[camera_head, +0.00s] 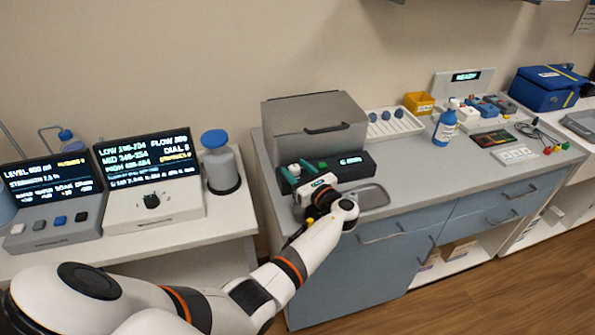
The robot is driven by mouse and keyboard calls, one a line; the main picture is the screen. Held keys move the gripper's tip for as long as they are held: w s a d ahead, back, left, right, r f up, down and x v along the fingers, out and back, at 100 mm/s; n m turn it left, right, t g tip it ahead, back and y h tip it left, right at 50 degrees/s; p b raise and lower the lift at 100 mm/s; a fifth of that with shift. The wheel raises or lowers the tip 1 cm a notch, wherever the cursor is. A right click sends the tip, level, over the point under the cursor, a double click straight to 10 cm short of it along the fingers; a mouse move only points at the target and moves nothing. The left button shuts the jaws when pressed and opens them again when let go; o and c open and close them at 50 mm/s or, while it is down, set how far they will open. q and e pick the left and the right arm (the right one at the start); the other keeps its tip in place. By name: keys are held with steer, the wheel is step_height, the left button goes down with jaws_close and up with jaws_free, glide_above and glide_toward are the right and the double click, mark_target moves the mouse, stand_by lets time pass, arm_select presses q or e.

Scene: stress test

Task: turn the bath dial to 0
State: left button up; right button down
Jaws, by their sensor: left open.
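A grey lidded box with a dark handle (315,128), which looks like the bath, stands on the grey counter. A black panel (362,171) in front of it has a small lit display, too small to read surely. My left gripper (304,180) is open at the left part of this panel and hides some of it. I cannot make out a dial there or tell whether the fingers touch anything. A white unit (180,205) at the left has a black dial knob (151,201) and a screen with flow and dial lines. My right gripper is not in view.
A second screen unit with buttons (60,220) and a blue-capped bottle (220,165) stand at the left. A shallow metal tray (374,197) lies right of my gripper. A blue spray bottle (445,127), yellow bin (419,103) and blue case (548,88) stand farther right.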

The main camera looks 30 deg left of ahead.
arm_select(q)
step_height(320, 180, up, 10)
steer(key=shift+f, duration=0.1)
stand_by(0.4)
steer(key=shift+s+a+f, duration=0.1)
steer(key=shift+a+f, duration=0.2)
steer(key=s+a+f+m+t+b, duration=0.2)
steer(key=s+a+f+t, duration=0.2)
steer(key=a+f, duration=0.1)
steer(key=m+t+h+b, duration=0.4)
steer(key=m+t+h, duration=0.3)
steer(key=m+h, duration=0.8)
glide_toward(291, 171)
steer(key=w+n+h, duration=0.1)
steer(key=w, duration=0.1)
steer(key=w+h+p, duration=0.1)
steer(key=w, duration=0.2)
steer(key=w+a+n+p, duration=0.1)
steer(key=w, duration=0.2)
steer(key=shift+n+h, duration=0.3)
steer(key=shift+h, duration=0.1)
steer(key=shift+w+f, duration=0.15)
steer(key=shift+w, duration=0.45)
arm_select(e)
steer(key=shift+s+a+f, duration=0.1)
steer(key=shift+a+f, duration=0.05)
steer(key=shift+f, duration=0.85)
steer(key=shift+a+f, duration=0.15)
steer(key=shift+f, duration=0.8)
